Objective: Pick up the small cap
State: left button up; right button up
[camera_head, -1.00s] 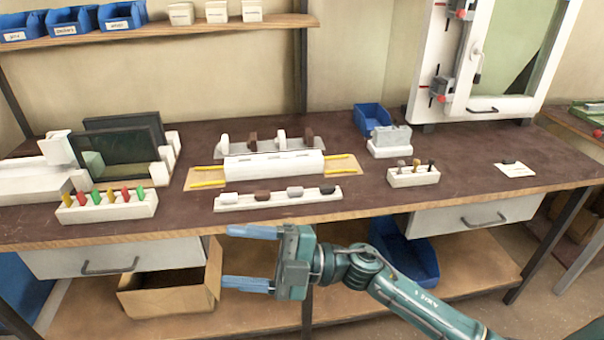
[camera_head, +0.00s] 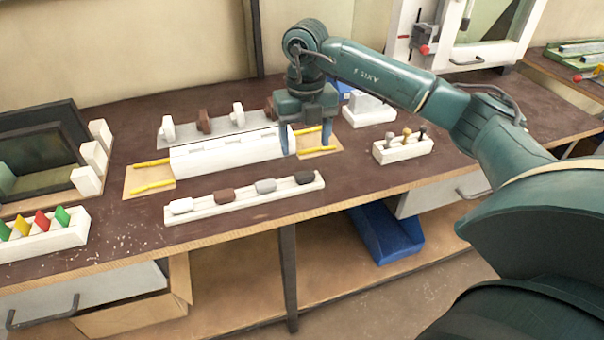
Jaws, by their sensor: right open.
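Several small caps sit in a row on a white rack (camera_head: 240,203) at the bench front: a white cap (camera_head: 181,206), a brown cap (camera_head: 222,194), a grey cap (camera_head: 265,186) and a dark cap (camera_head: 304,177). I cannot tell which is the small cap meant. My right gripper (camera_head: 308,150) is open and points down at the right end of the white profile block (camera_head: 220,152), its fingers apart with nothing seen between them. It is behind and above the rack, apart from the caps. My left gripper is not in view.
Behind the block, white and brown clamp pieces (camera_head: 204,121) stand on a grey strip. A white holder (camera_head: 403,150) with several knobbed pins is at right. A rack of coloured pieces (camera_head: 40,240) is at left. Bare bench (camera_head: 120,225) lies left of the cap rack.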

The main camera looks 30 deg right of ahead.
aim_at(305, 174)
jog(key=f, duration=0.4)
jog(key=f+p, duration=0.1)
jog(key=f, duration=0.3)
jog(key=shift+w+f, duration=0.2)
jog(key=shift+f, duration=0.2)
jog(key=shift+c, duration=0.2)
jog(key=c, duration=1)
